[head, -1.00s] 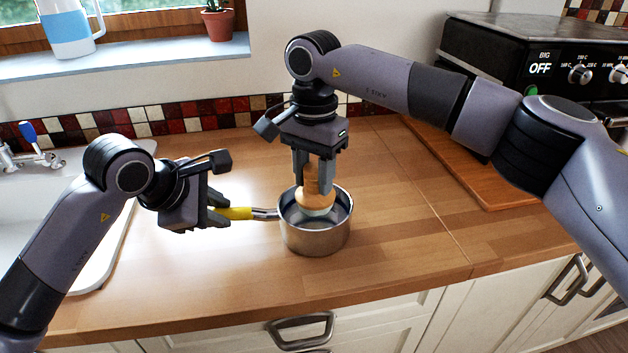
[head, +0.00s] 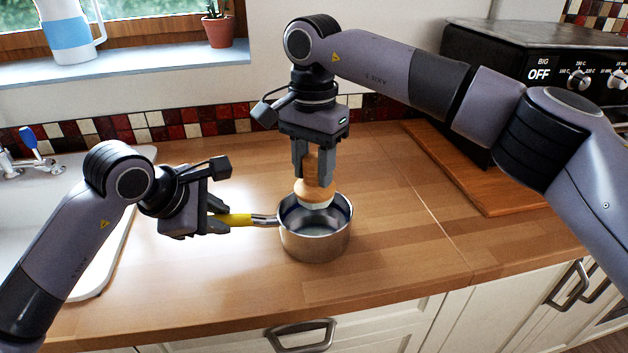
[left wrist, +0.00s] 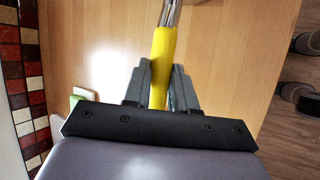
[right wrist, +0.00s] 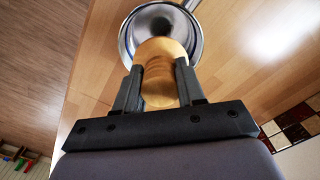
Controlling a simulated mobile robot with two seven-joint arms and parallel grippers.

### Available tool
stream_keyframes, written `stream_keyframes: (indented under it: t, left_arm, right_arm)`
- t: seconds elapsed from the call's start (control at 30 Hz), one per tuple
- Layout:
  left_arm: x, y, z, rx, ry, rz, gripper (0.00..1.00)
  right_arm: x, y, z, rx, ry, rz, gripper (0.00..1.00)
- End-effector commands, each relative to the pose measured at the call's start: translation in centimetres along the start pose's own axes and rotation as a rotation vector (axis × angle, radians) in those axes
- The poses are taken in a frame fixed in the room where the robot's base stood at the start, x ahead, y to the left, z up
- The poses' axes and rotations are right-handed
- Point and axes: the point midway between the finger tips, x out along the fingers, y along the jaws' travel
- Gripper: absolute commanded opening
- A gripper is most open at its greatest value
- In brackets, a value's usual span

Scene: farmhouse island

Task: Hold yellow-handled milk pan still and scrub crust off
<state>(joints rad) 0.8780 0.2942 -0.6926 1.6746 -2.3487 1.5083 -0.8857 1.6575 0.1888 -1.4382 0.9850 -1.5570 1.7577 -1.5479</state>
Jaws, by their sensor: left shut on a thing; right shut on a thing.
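The steel milk pan (head: 315,242) stands upright on the wooden counter, its yellow handle (head: 238,219) pointing left. My left gripper (head: 222,219) is shut around this handle; the left wrist view shows the yellow grip (left wrist: 162,65) between the fingers. My right gripper (head: 314,172) points down and is shut on a round wooden scrub brush (head: 315,192). The brush's pale lower end is at the pan's opening, toward the back; I cannot tell whether it touches the pan. In the right wrist view a dark patch (right wrist: 160,24) shows inside the pan, partly hidden by the brush.
A white sink (head: 50,190) lies at the left. A wooden board (head: 470,178) and a black oven (head: 480,60) are at the right. The counter (head: 210,275) around the pan is clear. A tiled wall and a windowsill are behind.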

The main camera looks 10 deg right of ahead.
Motion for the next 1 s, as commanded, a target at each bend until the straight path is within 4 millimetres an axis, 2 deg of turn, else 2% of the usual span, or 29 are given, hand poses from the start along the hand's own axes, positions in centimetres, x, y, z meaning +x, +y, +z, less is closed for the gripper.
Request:
stream_keyframes:
  t: [0.07, 0.1, 0.17, 0.5, 1.0]
  left_arm:
    - [0.0, 0.0, -0.1, -0.001, 0.002, 0.0, 0.0]
    - [0.0, 0.0, -0.1, -0.001, 0.002, 0.0, 0.35]
    - [0.0, 0.0, -0.1, -0.001, 0.002, 0.0, 0.55]
    - [-0.2, 0.0, 0.0, 0.0, 0.0, 0.001, 0.55]
    - [-4.1, 0.1, 0.0, 0.001, 0.0, 0.002, 0.55]
  right_arm:
    - [0.0, 0.0, 0.0, 0.0, 0.0, 0.0, 0.04]
    - [0.0, 0.0, 0.0, 0.0, 0.0, 0.0, 0.04]
    - [0.0, 0.0, 0.0, 0.0, 0.0, 0.0, 0.04]
    - [0.0, 0.0, 0.0, 0.0, 0.0, 0.0, 0.03]
    - [0.0, 0.0, 0.0, 0.0, 0.0, 0.0, 0.03]
